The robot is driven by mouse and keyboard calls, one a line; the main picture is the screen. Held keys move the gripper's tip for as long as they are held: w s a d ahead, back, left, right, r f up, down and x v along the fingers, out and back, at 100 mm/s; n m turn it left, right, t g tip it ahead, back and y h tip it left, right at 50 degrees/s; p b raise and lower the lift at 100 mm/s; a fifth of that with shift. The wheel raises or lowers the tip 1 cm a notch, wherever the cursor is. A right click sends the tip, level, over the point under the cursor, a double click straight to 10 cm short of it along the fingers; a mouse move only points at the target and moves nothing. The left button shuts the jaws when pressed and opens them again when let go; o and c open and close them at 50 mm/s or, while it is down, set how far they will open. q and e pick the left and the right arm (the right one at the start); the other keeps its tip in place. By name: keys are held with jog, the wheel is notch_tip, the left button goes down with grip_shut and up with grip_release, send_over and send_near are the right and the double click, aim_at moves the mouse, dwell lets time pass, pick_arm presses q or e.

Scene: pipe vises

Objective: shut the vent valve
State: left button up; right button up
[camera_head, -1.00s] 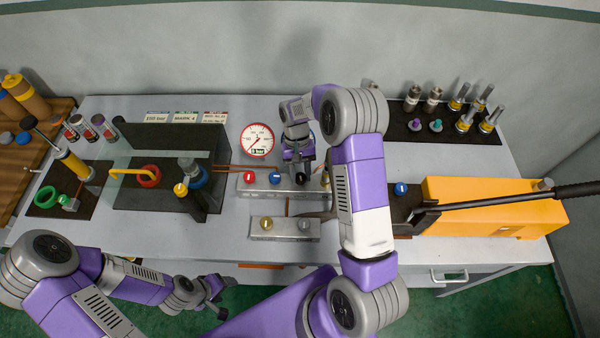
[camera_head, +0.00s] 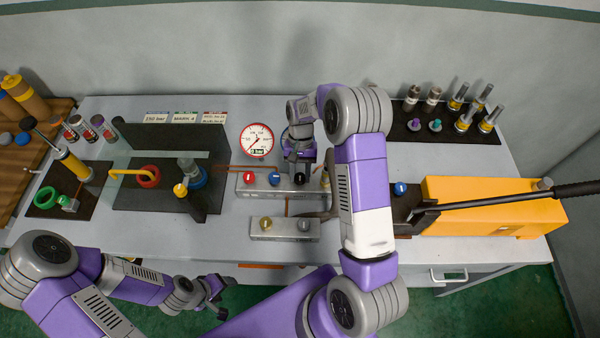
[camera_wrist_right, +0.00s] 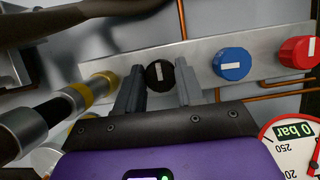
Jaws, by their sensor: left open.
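A steel valve block (camera_head: 258,188) carries a red knob (camera_head: 249,177), a blue knob (camera_head: 275,178) and a black knob (camera_head: 299,179). No label shows which one is the vent valve. My right gripper (camera_wrist_right: 159,72) points down at the black knob, which also shows between its fingertips in the right wrist view (camera_wrist_right: 160,77). I cannot tell whether the fingers press on it. The white marks on the black and red knobs run across the block; the blue knob's mark runs along it. My left gripper (camera_head: 216,294) is open and empty, low in front of the bench.
A round gauge (camera_head: 257,140) behind the block reads 0 bar. A smaller block (camera_head: 284,229) with brass and grey knobs lies in front. An orange pump (camera_head: 490,205) with a long black lever (camera_head: 520,197) stands right. A dark vise (camera_head: 165,190) stands left.

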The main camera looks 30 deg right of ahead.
jog(key=o, duration=0.4)
jog(key=shift+o, duration=0.2)
jog(key=v, duration=0.7)
jog(key=shift+r, duration=0.35)
